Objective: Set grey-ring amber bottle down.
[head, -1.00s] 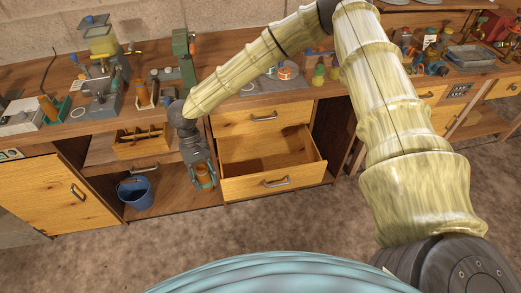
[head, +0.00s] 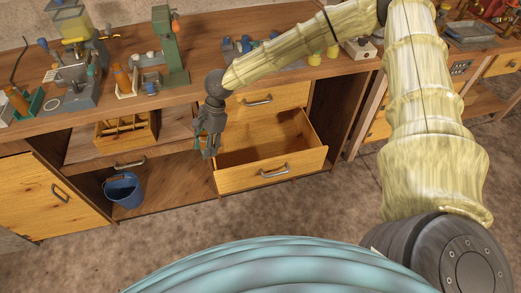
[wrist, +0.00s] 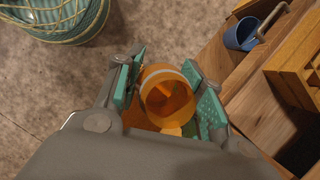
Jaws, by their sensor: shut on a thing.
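The grey-ring amber bottle (wrist: 165,98) is between the teal finger pads of my gripper (wrist: 172,96) in the wrist view. In the head view my gripper (head: 207,146) hangs in front of the bench, at the left side of the open drawer. The bottle is hidden behind the fingers there. The floor shows below the bottle in the wrist view, so it is held in the air.
The open drawer (head: 270,176) looks empty. A blue bucket (head: 124,190) stands on the low shelf, with a wooden divided box (head: 126,130) above it. A green press (head: 164,50) and another amber bottle (head: 122,78) stand on the bench top (head: 200,90). The floor in front is clear.

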